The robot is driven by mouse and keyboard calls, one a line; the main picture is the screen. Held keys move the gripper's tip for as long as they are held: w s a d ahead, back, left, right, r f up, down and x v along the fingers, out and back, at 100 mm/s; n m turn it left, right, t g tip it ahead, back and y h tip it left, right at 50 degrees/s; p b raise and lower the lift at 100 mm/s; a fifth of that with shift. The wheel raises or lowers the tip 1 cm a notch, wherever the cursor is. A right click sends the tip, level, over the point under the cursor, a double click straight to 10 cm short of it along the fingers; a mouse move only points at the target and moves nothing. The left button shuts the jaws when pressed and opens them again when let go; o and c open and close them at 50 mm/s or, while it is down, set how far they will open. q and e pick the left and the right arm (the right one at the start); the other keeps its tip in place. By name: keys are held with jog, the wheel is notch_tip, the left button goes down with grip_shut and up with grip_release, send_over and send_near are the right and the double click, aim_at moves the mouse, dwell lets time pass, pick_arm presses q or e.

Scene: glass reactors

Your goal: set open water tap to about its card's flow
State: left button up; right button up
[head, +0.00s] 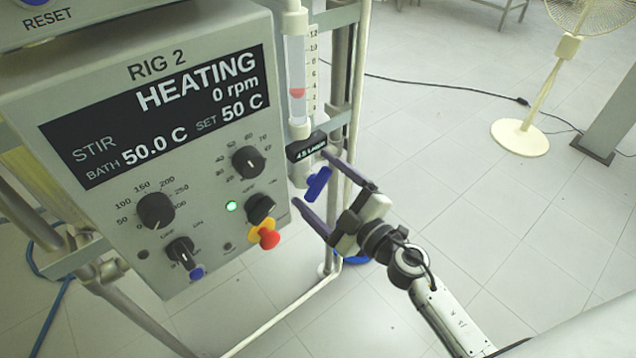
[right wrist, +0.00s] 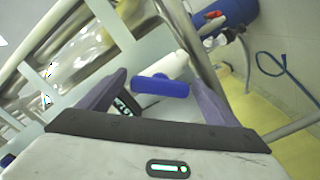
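The water tap's blue handle (head: 318,184) sits tilted on a white valve body below a clear flow tube (head: 296,80). A red float (head: 297,93) shows in the tube beside a printed scale. A black card (head: 307,146) with white text, reading about 4.5 L/min, is mounted just above the handle. My right gripper (head: 325,178) is open, with its purple fingers either side of the handle. The right wrist view shows the blue handle (right wrist: 160,87) between the two fingers (right wrist: 155,95), with no clear contact. My left gripper is out of view.
The RIG 2 control box (head: 150,150) stands close left of the tap, with knobs and a red-yellow switch (head: 265,236) near my lower finger. Metal frame posts (head: 352,110) stand behind the tap. The floor on the right is open, with a fan (head: 520,137) far back.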

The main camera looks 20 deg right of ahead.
jog(key=b+v, duration=0.1)
jog(key=v, duration=0.9)
jog(key=shift+s, duration=0.1)
dwell(0.4)
